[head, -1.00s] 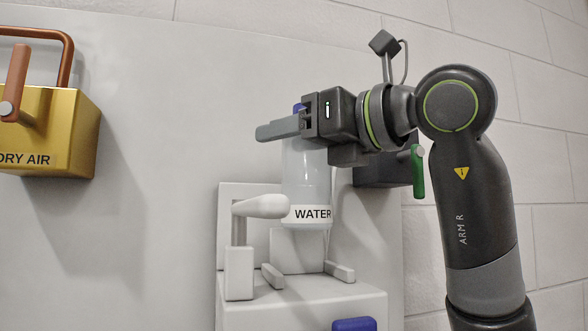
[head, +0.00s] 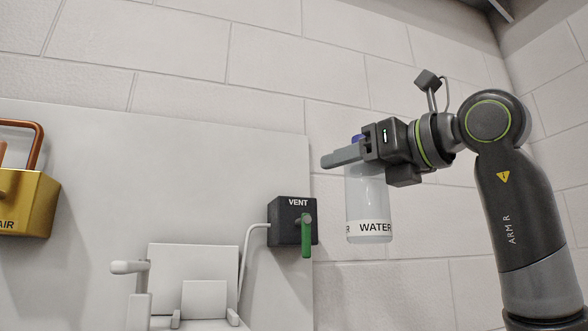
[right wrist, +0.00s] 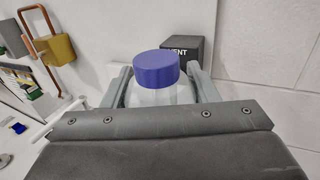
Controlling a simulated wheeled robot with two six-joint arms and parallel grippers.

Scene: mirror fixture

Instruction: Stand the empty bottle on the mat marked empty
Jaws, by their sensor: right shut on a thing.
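A clear bottle (head: 369,200) with a blue cap and a white band reading WATER hangs upright in the air in the head view. My right gripper (head: 345,157) is shut on it just below the cap. In the right wrist view the blue cap (right wrist: 156,69) shows between the two fingers of my right gripper (right wrist: 158,95). No liquid line is visible in the bottle. The mat marked empty cannot be made out in these frames. My left gripper is not in view.
A dark VENT box (head: 285,232) with a green lever (head: 307,236) is on the panel, left of the bottle. A white fixture (head: 192,270) with a lever stands lower left. A yellow box (head: 28,205) is at the far left. A brick wall is behind.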

